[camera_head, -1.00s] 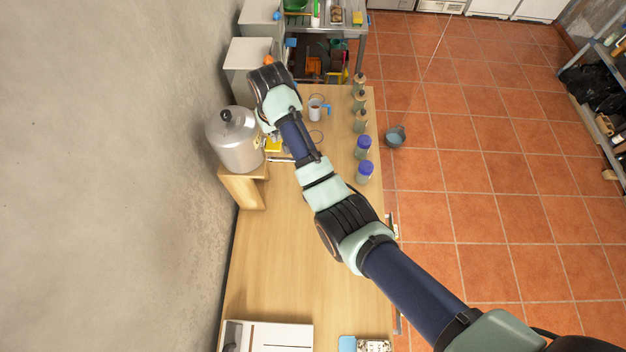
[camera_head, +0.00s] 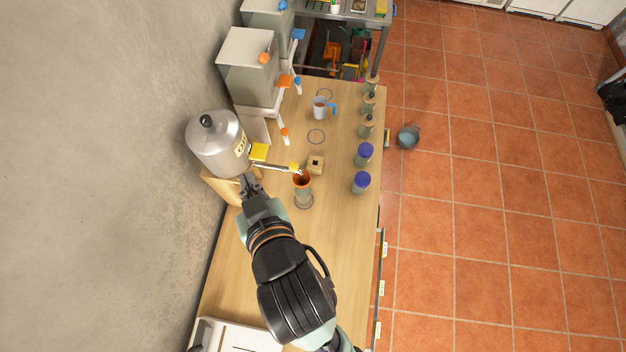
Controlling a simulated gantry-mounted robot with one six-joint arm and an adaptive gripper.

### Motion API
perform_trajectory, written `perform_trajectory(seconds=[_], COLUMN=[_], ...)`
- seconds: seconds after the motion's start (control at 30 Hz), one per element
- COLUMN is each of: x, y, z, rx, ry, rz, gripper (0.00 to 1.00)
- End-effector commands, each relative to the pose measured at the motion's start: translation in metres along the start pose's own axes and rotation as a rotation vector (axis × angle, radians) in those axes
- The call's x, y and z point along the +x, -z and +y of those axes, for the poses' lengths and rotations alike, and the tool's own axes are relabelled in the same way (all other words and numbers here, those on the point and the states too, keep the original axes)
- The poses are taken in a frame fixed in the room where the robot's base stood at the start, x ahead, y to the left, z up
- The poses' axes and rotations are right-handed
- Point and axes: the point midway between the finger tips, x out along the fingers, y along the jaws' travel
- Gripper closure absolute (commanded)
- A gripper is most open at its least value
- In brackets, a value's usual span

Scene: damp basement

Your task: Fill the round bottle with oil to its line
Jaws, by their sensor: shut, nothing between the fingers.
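A silver drum (camera_head: 218,145) with a black cap and a yellow label stands on a wooden stand (camera_head: 222,188) by the wall. A yellow tap handle (camera_head: 258,151) and a thin spout (camera_head: 278,165) stick out from it to the right. A clear vessel (camera_head: 304,197) with an orange funnel-like top (camera_head: 302,179) stands on a ring mark under the spout's end. Its fill level and line cannot be made out. My gripper (camera_head: 247,183) is shut and empty, just below the tap handle in the picture, beside the drum and left of the vessel.
A wooden block (camera_head: 316,165) sits by the spout. A blue-handled cup (camera_head: 320,108) stands farther back, near grey dispensers (camera_head: 250,68). A pot (camera_head: 408,136) is on the floor.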

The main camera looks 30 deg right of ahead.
Motion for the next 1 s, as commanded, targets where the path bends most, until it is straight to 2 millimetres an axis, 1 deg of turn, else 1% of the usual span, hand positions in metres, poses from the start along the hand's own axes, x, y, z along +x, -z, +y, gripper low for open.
perform_trajectory(seconds=[0.37, 1.0], x=[0.001, 0.008], y=[0.000, -0.015], z=[0.001, 0.001], rx=[0.001, 0.001], ry=[-0.001, -0.002], rz=[-0.002, -0.002], gripper=[1.00, 1.00])
